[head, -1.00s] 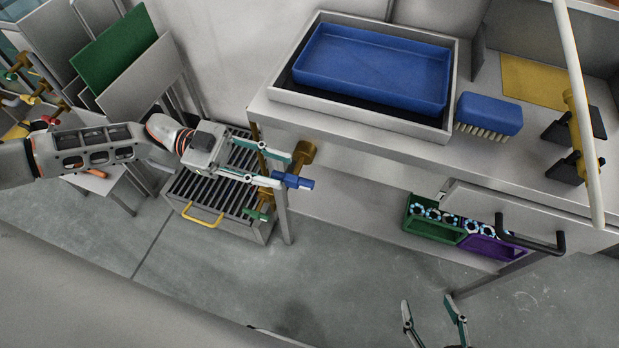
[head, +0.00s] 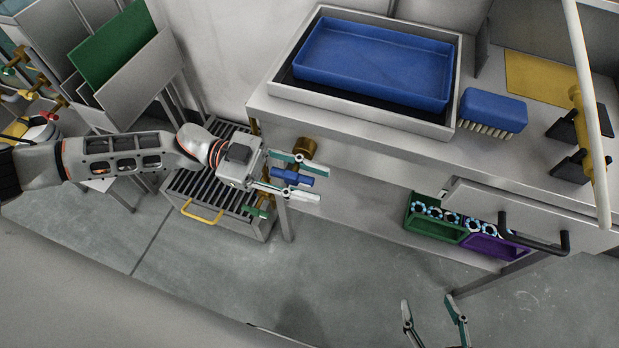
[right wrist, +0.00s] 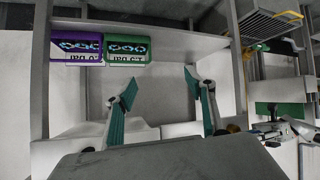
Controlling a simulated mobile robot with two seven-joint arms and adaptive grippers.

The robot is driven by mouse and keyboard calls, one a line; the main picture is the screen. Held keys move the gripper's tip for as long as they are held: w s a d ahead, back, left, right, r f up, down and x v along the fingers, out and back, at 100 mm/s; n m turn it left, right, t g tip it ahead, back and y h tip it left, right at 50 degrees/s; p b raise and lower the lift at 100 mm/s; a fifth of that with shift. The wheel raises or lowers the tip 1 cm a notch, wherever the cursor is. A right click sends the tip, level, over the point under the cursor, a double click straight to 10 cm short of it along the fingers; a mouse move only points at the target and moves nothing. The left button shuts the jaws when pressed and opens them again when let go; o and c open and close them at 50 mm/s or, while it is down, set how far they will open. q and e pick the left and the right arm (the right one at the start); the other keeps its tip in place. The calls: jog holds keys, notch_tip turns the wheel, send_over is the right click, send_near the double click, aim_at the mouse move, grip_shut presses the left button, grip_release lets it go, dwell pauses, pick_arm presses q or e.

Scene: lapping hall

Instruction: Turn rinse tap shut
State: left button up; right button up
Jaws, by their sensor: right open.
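The rinse tap has a blue lever handle (head: 291,177) and a brass body (head: 304,149) under the left front corner of the bench. The lever lies roughly crosswise in the head view. My left gripper (head: 322,183) reaches it from the left, with its two fingers apart. The blue lever shows between the fingers; I cannot tell whether either finger touches it. My right gripper (head: 428,305) is open and empty low in front of the bench. Its spread teal fingers also show in the right wrist view (right wrist: 160,78).
A slatted grey box with a yellow handle (head: 201,214) stands below the tap. The bench holds a blue tray (head: 375,65), a blue brush (head: 493,108) and a yellow bar stand. Green (head: 433,229) and purple bins sit on the lower shelf. A black drawer handle (head: 533,240) juts out.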

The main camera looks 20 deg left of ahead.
pick_arm(q)
grip_shut()
jog(key=shift+w+r+p, duration=0.1)
jog(key=shift+r+p, duration=0.15)
jog(key=shift+p, duration=0.3)
jog(key=shift+y+p, duration=0.3)
jog(key=shift+p, duration=0.05)
jog(key=shift+f, duration=0.45)
grip_release()
jog(key=a+r, duration=0.1)
jog(key=a, duration=1.1)
pick_arm(e)
jog(key=shift+s+d, duration=0.15)
jog(key=shift+d, duration=0.4)
